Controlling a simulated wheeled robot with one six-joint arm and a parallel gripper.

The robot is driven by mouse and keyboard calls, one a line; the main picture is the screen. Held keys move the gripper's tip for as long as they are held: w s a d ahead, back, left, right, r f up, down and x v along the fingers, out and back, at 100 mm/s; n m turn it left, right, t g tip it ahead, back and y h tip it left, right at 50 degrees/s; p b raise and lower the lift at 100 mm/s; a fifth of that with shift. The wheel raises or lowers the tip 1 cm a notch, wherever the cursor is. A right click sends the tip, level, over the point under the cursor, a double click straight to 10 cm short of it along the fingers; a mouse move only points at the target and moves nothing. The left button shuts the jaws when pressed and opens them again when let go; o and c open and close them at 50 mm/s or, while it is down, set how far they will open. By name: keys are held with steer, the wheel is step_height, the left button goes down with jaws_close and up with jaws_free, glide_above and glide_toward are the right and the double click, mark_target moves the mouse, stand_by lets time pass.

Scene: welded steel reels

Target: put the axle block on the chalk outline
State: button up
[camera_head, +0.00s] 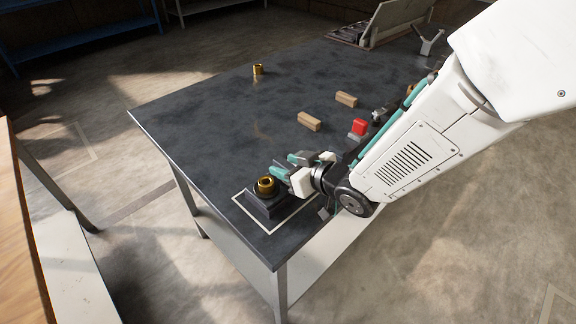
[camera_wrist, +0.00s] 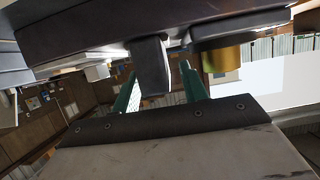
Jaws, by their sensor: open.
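The axle block (camera_head: 264,206) is a dark block with a brass ring (camera_head: 266,184) on top. It stands upright on the dark table near its front corner, inside the pale chalk outline (camera_head: 253,219). The near lines of the outline show; part of the far side is hidden behind the block and my gripper. My gripper (camera_head: 283,167) is open beside the block, with its teal fingers close to it. In the wrist view, the dark block (camera_wrist: 100,20) fills the top, with brass (camera_wrist: 221,60) below it. A dark stub (camera_wrist: 152,65) shows between the teal fingers; I cannot tell whether they touch it.
A small brass piece (camera_head: 258,69) stands at the far left of the table. A grey panel-like fixture (camera_head: 393,22) stands at the back. The table's left middle is clear.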

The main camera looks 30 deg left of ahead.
steer(key=v, duration=1.2)
steer(key=shift+r, duration=0.1)
steer(key=w+d+r+m+t+h, duration=0.1)
steer(key=w+d+r+m+h, duration=0.25)
steer(key=d, duration=0.55)
steer(key=w+d+r+m+t+h, duration=0.2)
steer(key=d+h, duration=0.2)
steer(key=d, duration=0.5)
steer(key=w+d+r+m+t+h, duration=0.1)
steer(key=w+d+r+m+h, duration=0.15)
steer(key=d, duration=0.75)
steer(key=s+d+r+m+g+h, duration=0.2)
steer(key=s+d+m+h, duration=0.15)
steer(key=s+d, duration=0.4)
steer(key=s+d+r+m+g, duration=0.1)
steer(key=s+d+g, duration=0.1)
steer(key=s, duration=0.4)
steer(key=s+d+r+m+g, duration=0.2)
steer(key=s+d, duration=0.2)
steer(key=s, duration=0.3)
steer(key=shift+s+g, duration=0.3)
steer(key=shift+y, duration=0.25)
